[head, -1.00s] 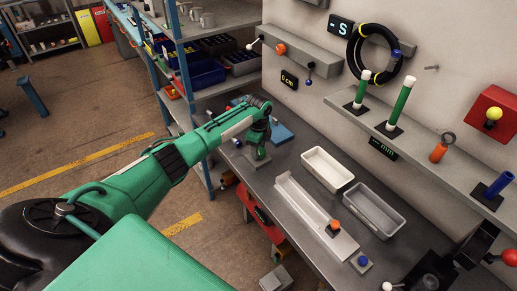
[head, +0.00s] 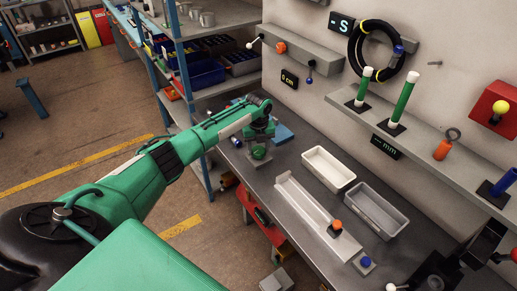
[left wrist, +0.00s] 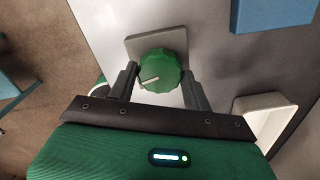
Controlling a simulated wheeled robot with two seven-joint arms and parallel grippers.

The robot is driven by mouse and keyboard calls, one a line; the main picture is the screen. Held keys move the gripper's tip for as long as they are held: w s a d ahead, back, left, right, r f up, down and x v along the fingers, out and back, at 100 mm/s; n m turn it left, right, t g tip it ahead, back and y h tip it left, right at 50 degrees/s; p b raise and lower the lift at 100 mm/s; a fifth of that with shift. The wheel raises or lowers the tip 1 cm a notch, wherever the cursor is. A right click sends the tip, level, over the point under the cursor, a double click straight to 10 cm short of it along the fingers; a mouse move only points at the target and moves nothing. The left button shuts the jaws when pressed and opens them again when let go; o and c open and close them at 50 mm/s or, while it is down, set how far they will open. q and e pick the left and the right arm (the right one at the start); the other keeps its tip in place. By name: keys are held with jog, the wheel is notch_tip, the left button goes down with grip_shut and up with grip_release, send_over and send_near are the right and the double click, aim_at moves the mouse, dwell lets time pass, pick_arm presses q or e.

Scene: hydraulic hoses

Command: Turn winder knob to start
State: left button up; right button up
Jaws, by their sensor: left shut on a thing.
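The green winder knob (left wrist: 162,70) sits on a grey square plate in the left wrist view. A white pointer line on its face points to the left and slightly down. My left gripper (left wrist: 160,78) has one dark finger on each side of the knob, shut on its rim. In the head view my left gripper (head: 259,143) reaches down over the knob (head: 259,153) near the bench's far left end, partly covering it. My right gripper cannot be made out.
A white tray (head: 328,149) and a grey tray (head: 403,231) stand on the bench right of the knob. A blue block (head: 283,134) lies just behind it. A blue-post shelf (head: 183,75) is close at left. A wall shelf (head: 337,97) runs behind.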

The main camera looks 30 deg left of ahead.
aim_at(258, 150)
pick_arm(q)
jog(key=shift+m, duration=1.2)
jog(key=o, duration=1)
notch_tip(258, 150, up, 14)
jog(key=b, duration=0.3)
jog(key=shift+b, duration=0.35)
jog(key=shift+f, duration=0.15)
